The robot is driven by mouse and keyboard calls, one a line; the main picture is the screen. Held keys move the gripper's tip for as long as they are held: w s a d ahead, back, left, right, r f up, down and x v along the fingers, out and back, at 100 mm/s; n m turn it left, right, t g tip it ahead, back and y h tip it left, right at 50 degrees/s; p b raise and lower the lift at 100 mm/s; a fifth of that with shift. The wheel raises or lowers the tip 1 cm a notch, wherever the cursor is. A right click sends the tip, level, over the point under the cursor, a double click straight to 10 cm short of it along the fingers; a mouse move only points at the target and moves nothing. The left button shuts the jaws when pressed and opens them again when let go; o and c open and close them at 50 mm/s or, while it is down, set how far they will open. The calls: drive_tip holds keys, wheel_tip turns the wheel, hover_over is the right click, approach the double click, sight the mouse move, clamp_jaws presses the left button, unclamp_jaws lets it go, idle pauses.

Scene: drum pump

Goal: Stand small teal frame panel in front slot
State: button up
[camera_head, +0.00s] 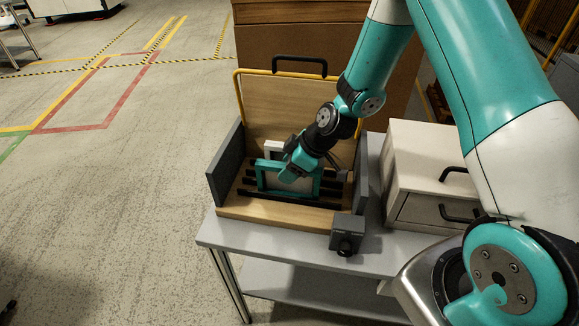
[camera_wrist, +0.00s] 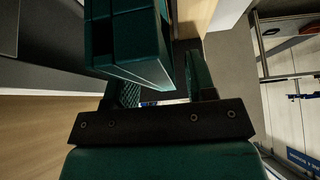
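A small teal frame panel (camera_head: 264,189) stands about upright in the front part of the slotted rack (camera_head: 325,202), behind the front black rail. I cannot tell exactly which slot its foot is in. My gripper (camera_head: 292,174) is at the upper right part of the panel, pointing down, and hides part of its top bar. In the wrist view the fingers of my gripper (camera_wrist: 163,92) stand apart, and a teal piece (camera_wrist: 150,70) fills much of the left side between them. Whether they press on it is not clear.
A white frame panel (camera_head: 272,148) stands behind the teal one. Grey side walls (camera_head: 226,165) and a tall wooden back board (camera_head: 285,105) bound the rack. A grey block with a black knob (camera_head: 347,234) sits at the front right. A white drawer cabinet (camera_head: 428,170) stands close right.

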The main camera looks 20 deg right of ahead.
drive_tip(key=shift+r, duration=0.15)
drive_tip(key=b+v, duration=0.1)
drive_tip(key=v, duration=1)
drive_tip(key=shift+d+b, duration=0.1)
drive_tip(key=shift+b, duration=0.3)
drive_tip(key=shift+s+r, duration=0.15)
drive_tip(key=shift+r, duration=0.2)
drive_tip(key=s+a+r+m+g, duration=0.1)
drive_tip(key=s+a+r, duration=0.2)
drive_tip(key=s, duration=0.4)
drive_tip(key=s+a+r+m+g, duration=0.1)
drive_tip(key=s+a+r, duration=0.3)
drive_tip(key=s, duration=0.3)
drive_tip(key=s+a+r+m+g+h, duration=0.1)
drive_tip(key=s+a+r+m, duration=0.1)
drive_tip(key=s+a+r, duration=0.2)
drive_tip(key=s+r, duration=0.1)
drive_tip(key=s, duration=0.2)
drive_tip(key=shift+s+r+g, duration=0.3)
drive_tip(key=shift+s, duration=0.05)
